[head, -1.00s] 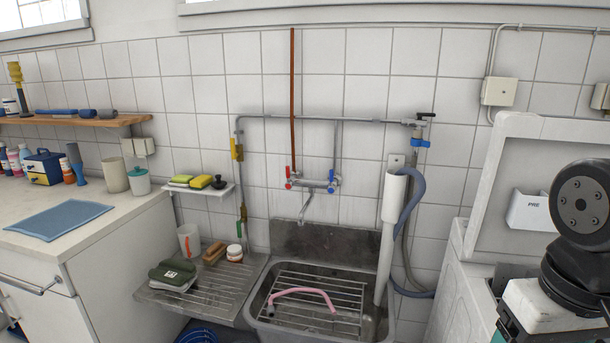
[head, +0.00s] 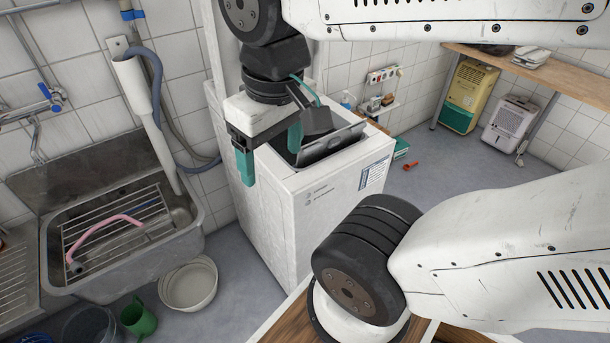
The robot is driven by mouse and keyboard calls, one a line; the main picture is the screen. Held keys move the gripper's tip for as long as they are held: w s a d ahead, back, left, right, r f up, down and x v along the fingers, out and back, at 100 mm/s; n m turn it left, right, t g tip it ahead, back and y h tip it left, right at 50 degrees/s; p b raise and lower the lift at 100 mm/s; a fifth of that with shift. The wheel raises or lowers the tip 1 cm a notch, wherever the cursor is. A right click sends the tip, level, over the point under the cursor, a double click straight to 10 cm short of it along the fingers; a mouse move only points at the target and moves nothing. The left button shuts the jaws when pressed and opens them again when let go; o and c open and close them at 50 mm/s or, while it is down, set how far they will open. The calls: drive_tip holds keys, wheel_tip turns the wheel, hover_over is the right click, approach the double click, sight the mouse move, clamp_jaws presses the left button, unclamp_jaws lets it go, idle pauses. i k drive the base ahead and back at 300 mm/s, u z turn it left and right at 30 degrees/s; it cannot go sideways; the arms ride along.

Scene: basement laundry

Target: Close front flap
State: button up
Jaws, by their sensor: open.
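A white top-loading washer (head: 285,215) stands in the middle of the head view with its top open. A grey metal flap (head: 332,146) stands tilted up at the front side of the opening. A darker piece (head: 317,122) shows just behind it; I cannot tell whether it is another flap. My gripper (head: 269,153) is above the washer's top, its two teal fingers spread wide and nothing between them. The right finger is close to the flap's left end; I cannot tell whether they touch. My gripper and wrist hide part of the opening.
The washer's raised lid (head: 228,50) is behind my wrist. A steel sink (head: 185,245) with a pink hose (head: 105,228) is at left, a white basin (head: 188,286) on the floor below. Open floor lies right of the washer, with a small red object (head: 411,166).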

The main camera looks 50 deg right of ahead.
sight(311, 152)
drive_tip(key=u, duration=1)
drive_tip(key=k, duration=0.75)
drive_tip(key=z, duration=2.5)
